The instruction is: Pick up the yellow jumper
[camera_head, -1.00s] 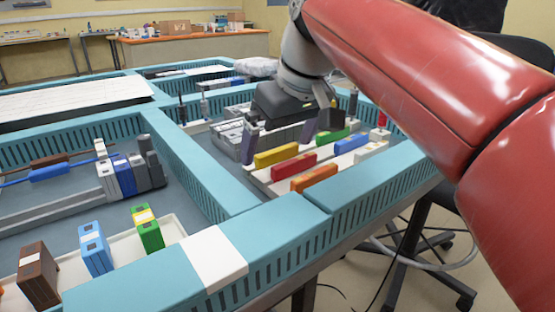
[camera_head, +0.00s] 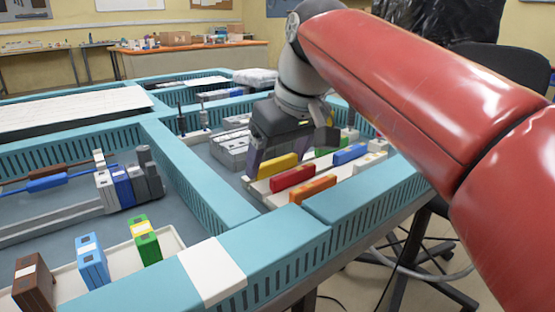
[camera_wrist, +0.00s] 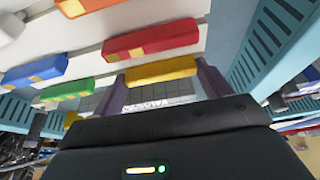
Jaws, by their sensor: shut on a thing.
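The yellow jumper (camera_head: 277,165) lies at the left back of the white tray in the head view. It also shows in the wrist view (camera_wrist: 160,71), where it spans the space between my two fingers. My gripper (camera_head: 277,160) is down at the tray and shut on the yellow jumper, one finger at each end of it. The jumper appears still at tray level; any gap below it is hard to tell.
A red jumper (camera_head: 293,177) lies close in front of the yellow one, with an orange jumper (camera_head: 312,190) nearer. Blue (camera_head: 350,154) and green (camera_wrist: 68,90) jumpers lie alongside. Teal slotted walls (camera_head: 275,228) enclose the tray. Grey blocks (camera_head: 230,152) stand to the left.

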